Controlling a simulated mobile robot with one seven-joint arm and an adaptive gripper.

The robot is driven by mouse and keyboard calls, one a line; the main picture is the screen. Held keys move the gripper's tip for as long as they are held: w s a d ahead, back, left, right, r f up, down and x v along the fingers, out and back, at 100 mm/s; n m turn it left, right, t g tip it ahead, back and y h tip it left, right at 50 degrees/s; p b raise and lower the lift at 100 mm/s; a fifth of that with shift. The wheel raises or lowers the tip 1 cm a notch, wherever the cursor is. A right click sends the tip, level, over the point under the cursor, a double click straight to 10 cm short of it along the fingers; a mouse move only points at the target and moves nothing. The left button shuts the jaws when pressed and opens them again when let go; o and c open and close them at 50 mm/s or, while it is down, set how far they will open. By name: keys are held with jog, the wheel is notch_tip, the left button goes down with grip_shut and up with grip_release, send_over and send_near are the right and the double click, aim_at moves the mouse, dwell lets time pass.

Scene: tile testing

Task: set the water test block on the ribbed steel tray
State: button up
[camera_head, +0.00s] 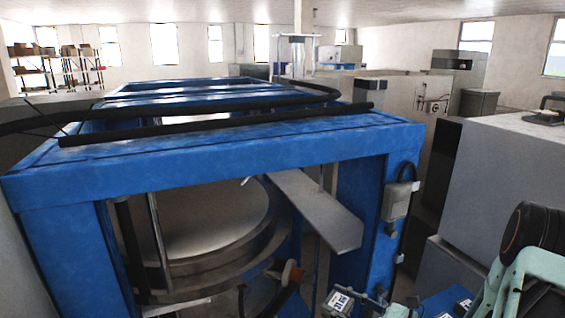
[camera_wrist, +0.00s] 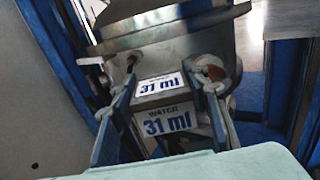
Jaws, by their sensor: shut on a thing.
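The water test block (camera_wrist: 168,122) is a grey block with white labels reading "WATER 31 ml" on two faces. In the wrist view it sits between the two fingers of my gripper (camera_wrist: 170,78), which is shut on it. I cannot make out a clearly ribbed steel tray. A flat grey metal plate (camera_head: 318,212) slopes out of the frame above and left of the block, and a pale surface (camera_wrist: 290,18) shows at the wrist view's upper right.
A large blue machine frame (camera_head: 215,153) with a round metal basin (camera_head: 215,215) fills the left and middle. A grey switch box (camera_head: 397,200) hangs on its right post. Black hoses (camera_head: 215,124) lie across its top. A pale cabinet (camera_head: 505,180) stands at right.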

jog(key=shift+r, duration=0.45)
jog(key=shift+d+f+b, duration=0.3)
jog(key=shift+f+b, duration=0.15)
jog(key=shift+b, duration=0.05)
jog(key=s+d+f+m+t+h+b, duration=0.7)
jog(key=d+f+b, duration=0.6)
jog(key=b, duration=1.3)
jog(key=shift+n+g+h, duration=0.4)
jog(key=shift+g, duration=0.1)
jog(key=w+d+f+b, duration=0.1)
jog(key=w+f, duration=0.2)
jog(key=w+d+f+b, duration=0.1)
jog(key=w+f+b, duration=0.1)
jog(key=w+f, duration=0.1)
jog(key=w+d+f+b, duration=0.1)
jog(key=w+f, duration=0.2)
jog(key=w, duration=0.2)
jog(key=shift+w+d, duration=0.15)
jog(key=shift+d, duration=0.15)
jog(key=shift+w+d+f+b, duration=0.15)
jog(key=shift+f+b, duration=0.3)
jog(key=shift+f, duration=0.45)
jog(key=shift+w+a+f+b, duration=0.15)
jog(key=shift+f+b, duration=0.3)
jog(key=shift+f, duration=0.45)
jog(key=shift+d, duration=0.1)
